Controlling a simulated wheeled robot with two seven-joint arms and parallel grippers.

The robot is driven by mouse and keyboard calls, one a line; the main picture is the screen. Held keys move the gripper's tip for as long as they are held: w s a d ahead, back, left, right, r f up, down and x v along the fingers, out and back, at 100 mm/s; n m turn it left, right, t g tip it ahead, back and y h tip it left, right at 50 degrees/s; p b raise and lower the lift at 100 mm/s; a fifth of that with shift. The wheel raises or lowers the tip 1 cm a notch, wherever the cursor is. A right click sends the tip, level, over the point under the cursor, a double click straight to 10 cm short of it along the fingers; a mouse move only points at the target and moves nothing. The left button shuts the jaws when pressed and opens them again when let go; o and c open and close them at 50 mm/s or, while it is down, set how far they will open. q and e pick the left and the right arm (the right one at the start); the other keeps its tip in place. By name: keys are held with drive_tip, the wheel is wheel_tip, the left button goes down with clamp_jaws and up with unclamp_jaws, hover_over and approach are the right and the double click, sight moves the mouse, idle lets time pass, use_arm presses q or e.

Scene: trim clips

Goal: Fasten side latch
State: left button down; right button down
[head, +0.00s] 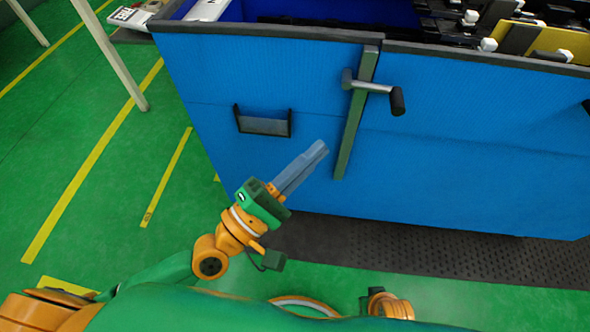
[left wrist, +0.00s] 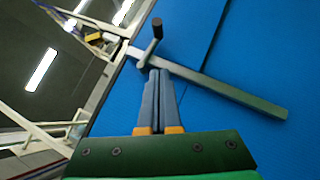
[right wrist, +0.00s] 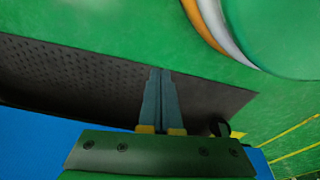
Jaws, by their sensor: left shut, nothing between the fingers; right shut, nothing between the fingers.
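The side latch is a dark crank handle (head: 379,90) with a black grip, mounted near the top of a grey-green vertical bar (head: 355,125) on the blue box side. The handle points right in the head view. In the left wrist view the handle (left wrist: 150,40) and the bar (left wrist: 230,90) lie just beyond my fingertips. My left gripper (head: 322,148) is shut and empty, below and left of the handle, in front of the blue panel; contact cannot be told. My right gripper (right wrist: 160,72) is shut and empty, over the dark floor mat.
The blue box (head: 480,150) fills the right, with black and yellow parts (head: 560,42) inside. A dark pocket (head: 263,122) sits on its left panel. A dark textured mat (head: 420,250) lies below. Green floor (head: 100,150) with yellow lines is open at left, beside white posts (head: 110,55).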

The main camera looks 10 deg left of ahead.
use_arm(q)
drive_tip(key=v, duration=0.2)
drive_tip(key=shift+s+a, duration=0.25)
drive_tip(key=shift+a, duration=0.1)
use_arm(e)
drive_tip(key=shift+w+a+r, duration=0.15)
drive_tip(key=shift+w+r, duration=0.4)
drive_tip(key=shift+r, duration=0.25)
